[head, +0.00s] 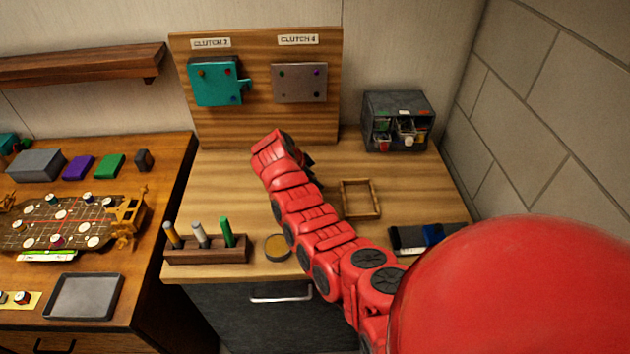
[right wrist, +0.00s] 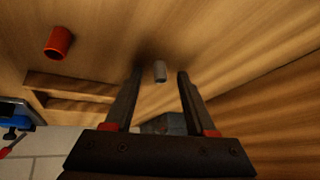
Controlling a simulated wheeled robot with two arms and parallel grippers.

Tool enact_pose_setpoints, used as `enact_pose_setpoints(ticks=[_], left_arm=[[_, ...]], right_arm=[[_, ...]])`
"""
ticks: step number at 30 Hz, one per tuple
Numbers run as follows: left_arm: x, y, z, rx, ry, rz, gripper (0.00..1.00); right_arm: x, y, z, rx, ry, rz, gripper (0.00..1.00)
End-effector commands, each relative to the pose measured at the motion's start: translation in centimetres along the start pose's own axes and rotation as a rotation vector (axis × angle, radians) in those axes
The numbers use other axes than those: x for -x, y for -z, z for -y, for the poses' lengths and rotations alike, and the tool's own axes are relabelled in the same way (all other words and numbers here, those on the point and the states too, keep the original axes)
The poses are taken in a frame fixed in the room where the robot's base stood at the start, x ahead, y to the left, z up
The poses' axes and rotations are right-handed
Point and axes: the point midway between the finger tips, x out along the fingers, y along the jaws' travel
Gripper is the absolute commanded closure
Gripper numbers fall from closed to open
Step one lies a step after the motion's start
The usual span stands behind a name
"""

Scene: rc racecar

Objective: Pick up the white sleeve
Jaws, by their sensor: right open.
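The white sleeve is most likely the small pale grey cylinder (right wrist: 160,70) on the wooden table in the right wrist view. My right gripper (right wrist: 161,77) is open, and the cylinder shows between its two dark fingers with a gap on each side. I cannot tell how far below the fingertips it lies. In the head view my red right arm hides the cylinder, and only a dark bit of the right gripper (head: 308,159) shows past the arm. A red sleeve (right wrist: 58,42) stands apart at the upper left of the right wrist view. My left gripper is out of view.
An empty wooden frame (head: 344,200) lies right of my arm. A dark drawer cabinet (head: 371,142) stands at the back right. The upright board (head: 256,70) holds two clutch plates. A rack (head: 208,253) with several pegs and a round tan disc (head: 277,248) sit at the front.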

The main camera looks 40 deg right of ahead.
Motion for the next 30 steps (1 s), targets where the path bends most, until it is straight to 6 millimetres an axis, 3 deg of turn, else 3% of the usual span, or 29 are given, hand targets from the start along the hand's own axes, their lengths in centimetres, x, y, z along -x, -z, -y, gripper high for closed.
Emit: enact_pose_setpoints(ticks=[1, 9, 11, 24, 30], left_arm=[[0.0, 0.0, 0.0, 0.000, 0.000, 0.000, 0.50], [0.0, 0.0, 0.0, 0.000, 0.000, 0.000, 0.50], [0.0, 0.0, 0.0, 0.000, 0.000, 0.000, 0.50], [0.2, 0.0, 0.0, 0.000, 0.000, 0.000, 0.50], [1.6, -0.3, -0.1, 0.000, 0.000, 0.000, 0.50]], right_arm=[[0.0, 0.0, 0.0, 0.000, 0.000, 0.000, 0.44], [0.0, 0.0, 0.0, 0.000, 0.001, 0.000, 0.93], [0.0, 0.0, 0.0, 0.001, 0.001, 0.000, 1.00], [0.2, 0.1, 0.1, 0.000, 0.002, 0.000, 1.00], [2.4, 1.3, 0.6, -0.003, 0.008, 0.000, 1.00]])
